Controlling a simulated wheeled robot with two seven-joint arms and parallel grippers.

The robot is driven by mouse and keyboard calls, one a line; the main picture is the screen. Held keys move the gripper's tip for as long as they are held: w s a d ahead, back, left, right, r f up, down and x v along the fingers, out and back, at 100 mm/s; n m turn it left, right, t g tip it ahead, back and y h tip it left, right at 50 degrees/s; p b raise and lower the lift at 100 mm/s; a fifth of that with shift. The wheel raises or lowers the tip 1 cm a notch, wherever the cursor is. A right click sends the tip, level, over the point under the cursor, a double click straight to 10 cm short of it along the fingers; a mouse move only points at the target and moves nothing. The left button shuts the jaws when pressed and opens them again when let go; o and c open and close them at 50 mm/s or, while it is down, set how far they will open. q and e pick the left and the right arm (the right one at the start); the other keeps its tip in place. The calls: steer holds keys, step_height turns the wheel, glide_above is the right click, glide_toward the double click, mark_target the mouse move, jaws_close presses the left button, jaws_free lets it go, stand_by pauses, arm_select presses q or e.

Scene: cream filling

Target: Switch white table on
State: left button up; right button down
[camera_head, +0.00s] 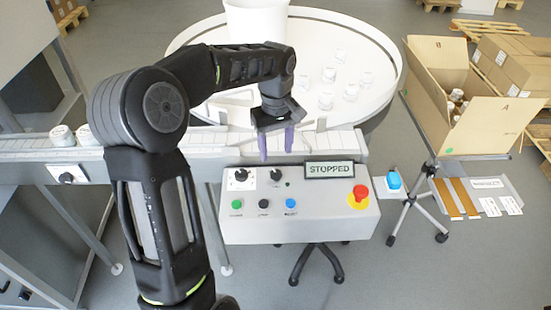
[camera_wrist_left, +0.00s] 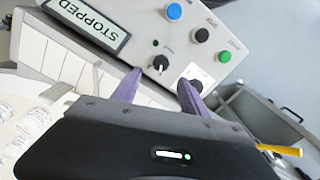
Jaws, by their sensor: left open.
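The round white table (camera_head: 385,58) stands at the back, with several small white jars (camera_head: 351,91) on it. In front is a grey control box (camera_head: 330,212) with a display (camera_head: 329,169) reading STOPPED. Its top has two black rotary knobs: one on a white plate (camera_head: 240,175), one to its right (camera_head: 277,175). My left gripper (camera_head: 277,147) is open and empty, purple fingers pointing down, just behind and above these knobs. In the left wrist view the right-hand knob (camera_wrist_left: 159,62) lies between the fingertips (camera_wrist_left: 162,76), apparently not gripped; a finger partly covers the white-plate knob.
The box also has green (camera_head: 237,204), black (camera_head: 264,204) and blue (camera_head: 291,203) buttons and a red emergency stop (camera_head: 360,194). A conveyor (camera_head: 205,150) runs behind it. An open cardboard box (camera_head: 480,115) stands right. A blue-topped button (camera_head: 393,180) sits beside the panel.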

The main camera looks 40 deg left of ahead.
mark_target(276, 173)
arm_select(q)
steer(key=shift+s+d+r, duration=0.15)
steer(key=shift+s+d, duration=0.05)
steer(key=shift+s, duration=0.05)
steer(key=shift+w+a+f, duration=0.1)
steer(key=shift+f, duration=0.4)
step_height(276, 173, down, 7)
steer(key=shift+p, duration=0.7)
steer(key=shift+c, duration=0.2)
jaws_close()
